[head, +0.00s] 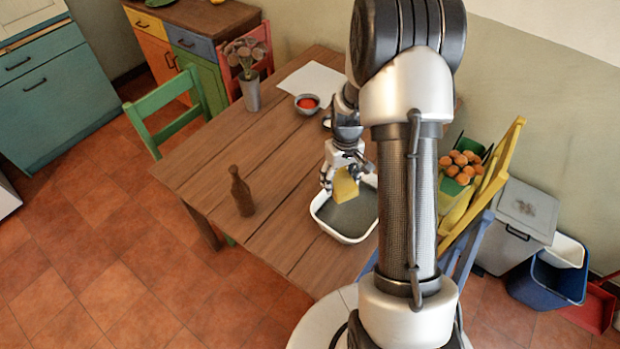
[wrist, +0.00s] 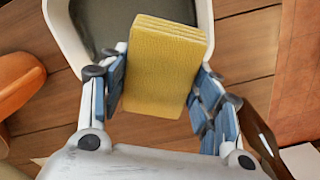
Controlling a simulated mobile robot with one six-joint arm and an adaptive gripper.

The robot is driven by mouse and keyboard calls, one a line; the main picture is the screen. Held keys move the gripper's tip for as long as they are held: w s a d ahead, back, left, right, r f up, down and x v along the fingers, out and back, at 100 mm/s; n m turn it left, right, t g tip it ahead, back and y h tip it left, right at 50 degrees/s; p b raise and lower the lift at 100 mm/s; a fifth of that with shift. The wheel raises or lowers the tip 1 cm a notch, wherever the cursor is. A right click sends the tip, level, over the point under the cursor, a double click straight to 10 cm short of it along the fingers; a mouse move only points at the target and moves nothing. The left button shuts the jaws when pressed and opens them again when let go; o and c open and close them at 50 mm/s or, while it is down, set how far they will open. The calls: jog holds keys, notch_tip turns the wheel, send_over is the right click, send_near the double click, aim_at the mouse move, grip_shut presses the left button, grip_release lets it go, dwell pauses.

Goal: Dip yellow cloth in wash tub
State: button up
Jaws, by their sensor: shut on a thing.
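The yellow cloth (head: 345,185) is a folded block held between the fingers of my gripper (head: 346,177). In the wrist view the yellow cloth (wrist: 163,68) sits between the blue finger pads of my gripper (wrist: 160,95), which is shut on it. The wash tub (head: 343,236) is a white-rimmed basin with a dark grey inside on the wooden table. The cloth is over the tub's far part in the head view; I cannot tell its height above it. The tub's rim (wrist: 62,38) also shows in the wrist view. My arm hides the tub's right side.
The wooden table (head: 215,155) bears a brown bottle (head: 241,192), a vase of flowers (head: 250,90), a bowl with red contents (head: 307,103) and a white sheet (head: 310,80). Chairs stand around it. The table left of the tub is mostly clear.

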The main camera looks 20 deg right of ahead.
send_over(351, 211)
notch_tip(351, 211, down, 3)
notch_tip(351, 211, down, 10)
jog(key=b, duration=0.6)
jog(key=shift+w+r+b, duration=0.15)
jog(key=shift+b, duration=0.25)
jog(key=shift+f+b, duration=1.1)
jog(key=shift+f, duration=0.4)
dwell(0.9)
jog(key=shift+f, duration=0.15)
dwell(1.1)
notch_tip(351, 211, up, 13)
jog(key=p, duration=0.8)
jog(key=shift+p, duration=0.35)
dwell(0.7)
